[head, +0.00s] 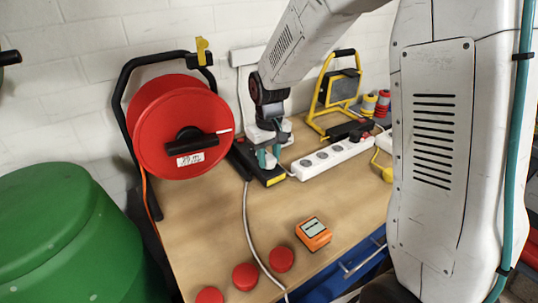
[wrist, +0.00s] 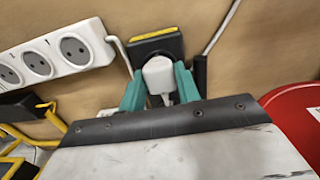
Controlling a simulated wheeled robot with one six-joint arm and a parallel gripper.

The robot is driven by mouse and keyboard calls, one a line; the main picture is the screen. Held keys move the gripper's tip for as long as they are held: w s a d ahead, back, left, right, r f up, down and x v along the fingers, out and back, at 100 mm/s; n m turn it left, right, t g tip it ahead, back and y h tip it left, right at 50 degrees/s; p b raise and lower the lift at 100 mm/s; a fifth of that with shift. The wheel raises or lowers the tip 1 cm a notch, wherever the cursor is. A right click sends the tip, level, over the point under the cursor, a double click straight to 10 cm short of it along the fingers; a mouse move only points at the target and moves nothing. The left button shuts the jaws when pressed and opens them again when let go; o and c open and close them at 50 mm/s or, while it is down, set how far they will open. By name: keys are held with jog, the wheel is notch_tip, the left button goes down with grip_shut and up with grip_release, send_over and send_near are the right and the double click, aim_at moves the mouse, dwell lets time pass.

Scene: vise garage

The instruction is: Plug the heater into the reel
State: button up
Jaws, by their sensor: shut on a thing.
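The reel (head: 185,130) is a red drum on a black frame, standing at the left of the bench. Its red edge also shows at the right of the wrist view (wrist: 300,112). My gripper (head: 268,158) is right of the reel, low over the bench. In the wrist view its teal fingers (wrist: 160,88) are shut on a white plug (wrist: 159,76). The plug is at a black box with a yellow stripe (wrist: 155,46); I cannot tell whether it sits in it. I cannot pick out the heater, and no socket on the reel is clear.
A white power strip (head: 330,158) lies right of my gripper, with a yellow work lamp (head: 330,95) behind. A grey cable (head: 247,215) crosses the bench. An orange meter (head: 313,234) and red caps (head: 245,276) are in front. A green barrel (head: 60,230) stands left. The bench middle is mostly clear.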

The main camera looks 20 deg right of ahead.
jog(key=shift+f, duration=0.1)
jog(key=o, duration=1)
notch_tip(320, 180, up, 8)
jog(key=shift+f, duration=0.1)
jog(key=s+d+r, duration=0.1)
jog(key=s+r, duration=0.1)
jog(key=s, duration=0.7)
jog(key=s+d+r+m+t, duration=0.1)
jog(key=s+r, duration=0.2)
jog(key=s, duration=0.7)
jog(key=s+d+r+m, duration=0.1)
jog(key=s+r, duration=0.2)
jog(key=s, duration=0.7)
jog(key=shift+r, duration=0.25)
